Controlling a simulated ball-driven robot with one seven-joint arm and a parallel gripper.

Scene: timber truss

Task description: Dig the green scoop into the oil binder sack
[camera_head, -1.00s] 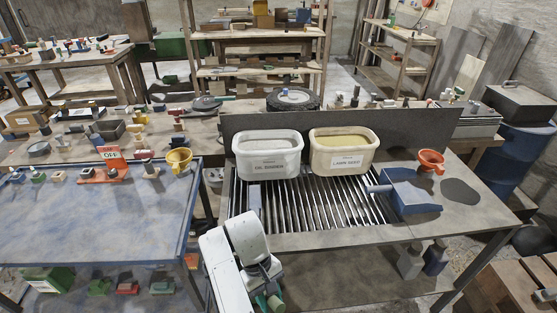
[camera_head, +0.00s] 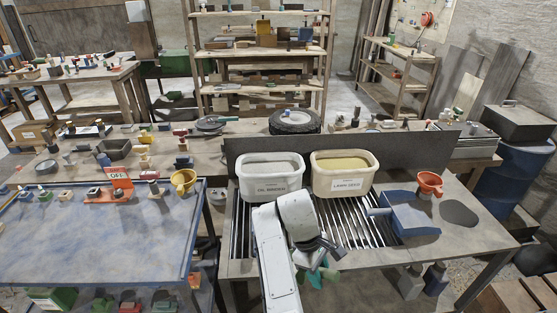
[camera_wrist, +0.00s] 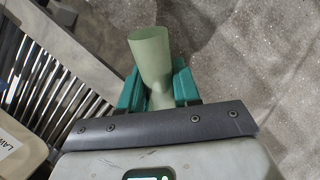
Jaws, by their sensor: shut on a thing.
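The oil binder sack (camera_head: 270,187) is a white, open-topped tub-like container with a label, at the back left of the slatted grate, with grey content. My gripper (camera_head: 318,277) has teal fingers and is at the front edge of the grate, well in front of the sack and below its rim. In the wrist view my gripper (camera_wrist: 158,92) is shut on the pale green scoop (camera_wrist: 150,52). The scoop is mostly hidden in the head view.
A cream lawn seed container (camera_head: 343,186) stands just right of the sack. A blue dustpan-like tool (camera_head: 410,213) and an orange funnel (camera_head: 429,183) lie to the right. A dark upright board (camera_head: 400,158) stands behind. The blue table (camera_head: 90,240) is at left.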

